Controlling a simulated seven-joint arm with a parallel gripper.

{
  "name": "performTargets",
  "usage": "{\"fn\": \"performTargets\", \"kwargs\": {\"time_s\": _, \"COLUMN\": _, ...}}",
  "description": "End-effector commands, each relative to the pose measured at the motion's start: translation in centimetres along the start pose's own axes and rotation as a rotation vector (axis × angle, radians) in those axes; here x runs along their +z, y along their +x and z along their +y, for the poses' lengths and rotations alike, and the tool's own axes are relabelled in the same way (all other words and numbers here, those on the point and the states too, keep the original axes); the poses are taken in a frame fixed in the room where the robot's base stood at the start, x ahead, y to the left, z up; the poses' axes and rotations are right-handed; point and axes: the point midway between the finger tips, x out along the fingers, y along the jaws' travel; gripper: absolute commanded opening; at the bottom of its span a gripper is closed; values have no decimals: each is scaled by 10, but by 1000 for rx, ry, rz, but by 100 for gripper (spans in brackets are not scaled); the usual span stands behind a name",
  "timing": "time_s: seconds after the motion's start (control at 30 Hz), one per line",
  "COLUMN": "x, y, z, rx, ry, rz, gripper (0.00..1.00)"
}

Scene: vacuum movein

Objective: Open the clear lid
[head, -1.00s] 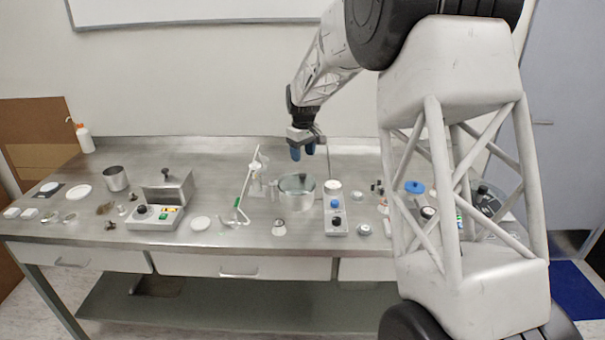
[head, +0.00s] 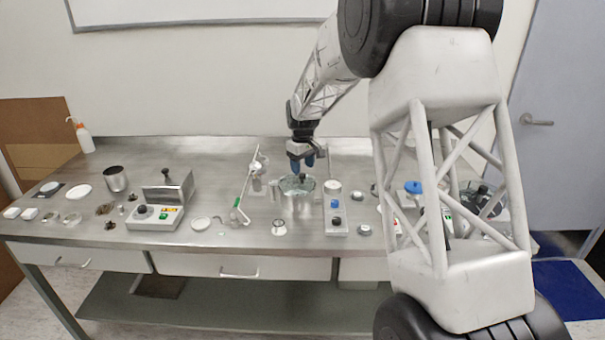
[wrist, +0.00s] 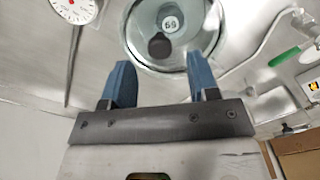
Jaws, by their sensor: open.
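The clear lid (wrist: 142,40) is round and see-through with a dark knob (wrist: 159,46), and it sits on a metal pot (head: 296,201) on the steel bench. In the wrist view a label with digits shows through the lid beside the knob. My gripper (head: 302,165) is just above the lid in the head view, with its blue fingers pointing down. In the wrist view my gripper (wrist: 158,75) is open and empty, and the knob lies ahead of the gap between the fingertips. Whether the fingers touch the lid cannot be told.
A control box (head: 336,212) with a white top stands right of the pot. A round dial gauge (wrist: 76,8) shows in the wrist view. The bench front between the small items is partly clear.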

Motion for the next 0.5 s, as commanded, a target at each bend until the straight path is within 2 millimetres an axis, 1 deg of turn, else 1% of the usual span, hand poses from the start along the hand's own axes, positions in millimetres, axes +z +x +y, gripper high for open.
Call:
{"fn": "performTargets", "kwargs": {"time_s": 0.03, "x": 0, "y": 7, "z": 0, "rx": -1, "ry": 0, "rz": -1, "gripper": 55}}
{"fn": "performTargets", "kwargs": {"time_s": 0.1, "x": 0, "y": 15, "z": 0, "rx": -1, "ry": 0, "rz": -1, "gripper": 55}}
{"fn": "performTargets", "kwargs": {"time_s": 0.2, "x": 0, "y": 24, "z": 0, "rx": -1, "ry": 0, "rz": -1, "gripper": 55}}
{"fn": "performTargets", "kwargs": {"time_s": 0.33, "x": 0, "y": 30, "z": 0, "rx": 0, "ry": 0, "rz": 0, "gripper": 55}}
{"fn": "performTargets", "kwargs": {"time_s": 0.5, "x": 0, "y": 32, "z": 0, "rx": 0, "ry": 0, "rz": 1, "gripper": 55}}
